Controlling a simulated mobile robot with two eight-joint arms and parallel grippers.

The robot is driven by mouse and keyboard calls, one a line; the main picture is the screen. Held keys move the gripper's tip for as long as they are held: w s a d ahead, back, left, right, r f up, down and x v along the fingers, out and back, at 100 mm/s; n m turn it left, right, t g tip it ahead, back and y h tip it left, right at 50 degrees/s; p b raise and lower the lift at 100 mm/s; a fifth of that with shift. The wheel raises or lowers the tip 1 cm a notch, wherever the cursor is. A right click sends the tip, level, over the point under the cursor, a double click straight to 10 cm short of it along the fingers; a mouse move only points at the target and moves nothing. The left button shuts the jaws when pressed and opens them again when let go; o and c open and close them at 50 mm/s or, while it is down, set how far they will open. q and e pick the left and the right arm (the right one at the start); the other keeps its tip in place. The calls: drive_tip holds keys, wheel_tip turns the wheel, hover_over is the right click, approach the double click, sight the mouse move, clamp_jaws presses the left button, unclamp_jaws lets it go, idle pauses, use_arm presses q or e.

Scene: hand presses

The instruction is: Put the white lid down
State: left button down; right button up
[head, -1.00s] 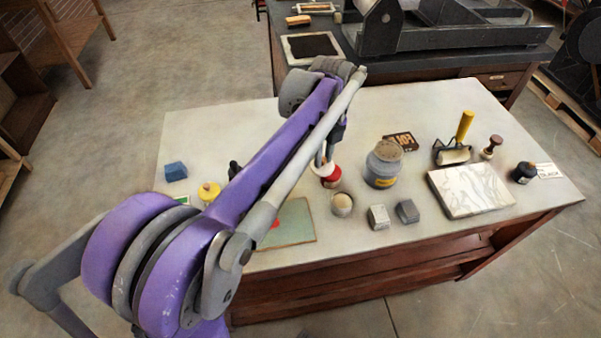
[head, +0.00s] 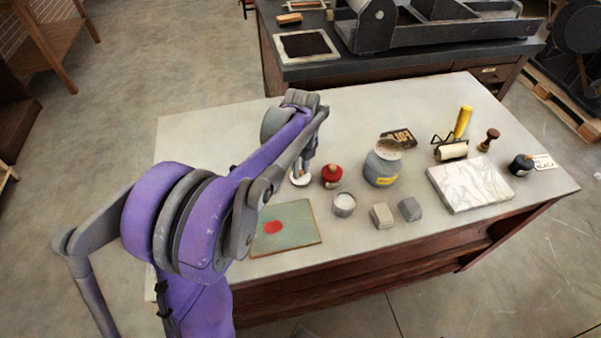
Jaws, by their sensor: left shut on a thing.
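The white lid (head: 300,179) shows as a small pale disc just left of a red bottle (head: 332,176). My left gripper (head: 302,168) is shut on the lid from above. The lid is at or close to the pale tabletop; I cannot tell if it touches. The fingers are small and partly hidden by my left arm. A small round jar (head: 344,205) with a pale inside stands to the right and nearer. My right gripper is out of view.
A green-grey board (head: 300,232) with a red spot lies in front on the table (head: 216,128). Two small blocks (head: 382,216) (head: 410,209), a large grey jar (head: 381,172), and a marble slab (head: 471,186) stand to the right. The table's back left is clear.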

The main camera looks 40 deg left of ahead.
use_arm(q)
drive_tip(key=shift+f, duration=0.9)
drive_tip(key=shift+f, duration=0.1)
drive_tip(key=c, duration=1.2)
unclamp_jaws()
drive_tip(key=shift+f, duration=0.1)
drive_tip(key=o, duration=0.5)
drive_tip(key=shift+c, duration=0.2)
